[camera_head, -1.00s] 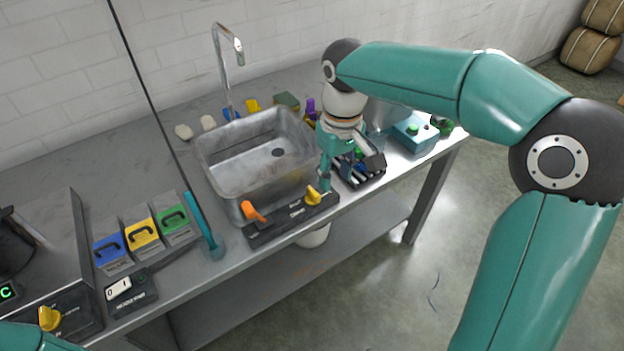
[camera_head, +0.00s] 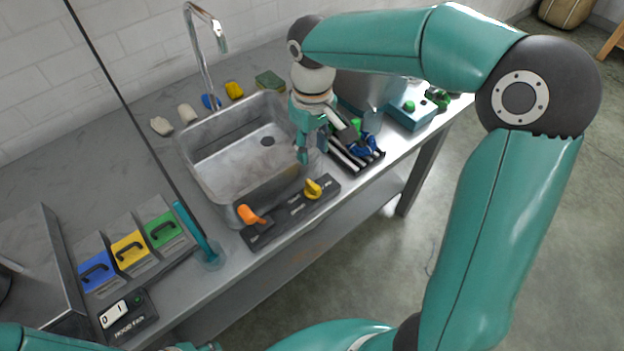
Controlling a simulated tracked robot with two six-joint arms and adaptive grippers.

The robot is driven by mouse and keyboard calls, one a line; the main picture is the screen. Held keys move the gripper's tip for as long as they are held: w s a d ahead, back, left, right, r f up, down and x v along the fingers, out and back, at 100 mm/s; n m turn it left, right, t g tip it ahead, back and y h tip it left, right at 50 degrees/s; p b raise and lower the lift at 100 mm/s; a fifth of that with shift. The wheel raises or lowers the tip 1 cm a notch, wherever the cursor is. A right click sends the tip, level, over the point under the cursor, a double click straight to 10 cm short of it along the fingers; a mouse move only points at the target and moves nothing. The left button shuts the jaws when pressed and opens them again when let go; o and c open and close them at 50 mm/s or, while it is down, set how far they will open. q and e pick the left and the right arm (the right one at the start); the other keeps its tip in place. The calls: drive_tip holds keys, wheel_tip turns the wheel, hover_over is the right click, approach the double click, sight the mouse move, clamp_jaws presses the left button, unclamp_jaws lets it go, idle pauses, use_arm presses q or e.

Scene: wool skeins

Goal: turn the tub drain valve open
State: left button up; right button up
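A black panel (camera_head: 290,214) on the counter's front edge, before the metal tub (camera_head: 213,200), carries an orange handle (camera_head: 248,215) at its left and a yellow handle (camera_head: 313,188) at its right. The panel's lettering is too small to read, so I cannot tell which handle is the drain valve. A dark round drain (camera_head: 267,141) shows in the tub floor. My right gripper (camera_head: 322,152) points down over the tub's right rim, fingers apart and empty, just beyond the yellow handle and not visibly touching it.
A black striped rack (camera_head: 355,155) with blue and green items stands close right of my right gripper. A tall faucet (camera_head: 205,50) rises behind the tub. A teal upright handle (camera_head: 197,232) stands left of the panel. A teal box (camera_head: 408,113) is further right.

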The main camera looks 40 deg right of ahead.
sight(313, 184)
wheel_tip(313, 184, down, 12)
drive_tip(key=shift+r, duration=0.1)
idle(0.4)
clamp_jaws()
